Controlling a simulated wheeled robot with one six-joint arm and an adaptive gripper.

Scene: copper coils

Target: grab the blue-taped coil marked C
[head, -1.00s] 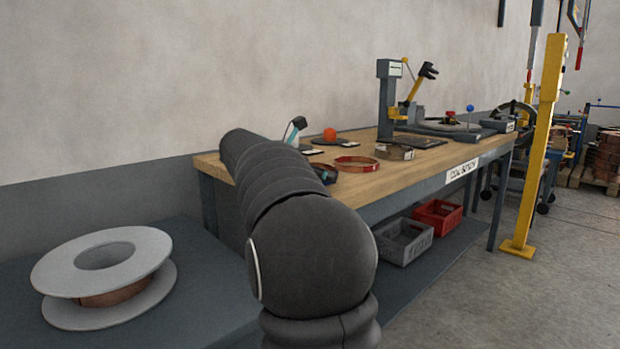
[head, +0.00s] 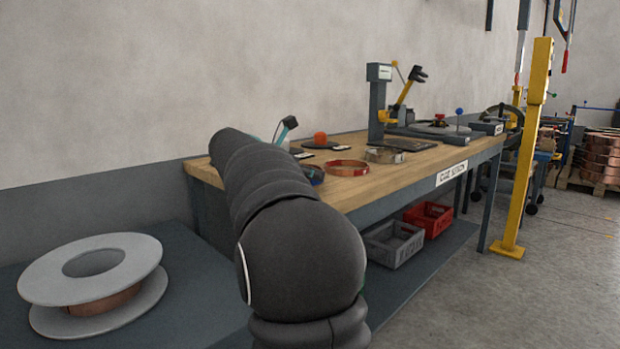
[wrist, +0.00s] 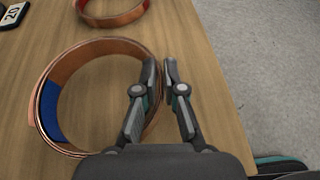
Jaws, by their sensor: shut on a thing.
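The blue-taped coil (wrist: 49,112) lies on the bench in the wrist view, a copper ring with blue tape inside its left wall. No letter C can be read on it. My gripper (wrist: 161,72) is at the coil's right side, its two fingers close together and shut on the rim there. The exact contact is partly hidden by the fingers. In the head view the blue-taped coil (head: 314,173) is partly hidden behind my arm, and my gripper is out of sight.
A red-marked copper coil (head: 347,168) lies just beyond, and another coil (head: 385,155) farther along the wooden bench (head: 400,178). A press-like stand (head: 378,100) is behind them. A yellow post (head: 525,150) stands past the bench. Grey (head: 394,243) and red (head: 429,218) crates sit below.

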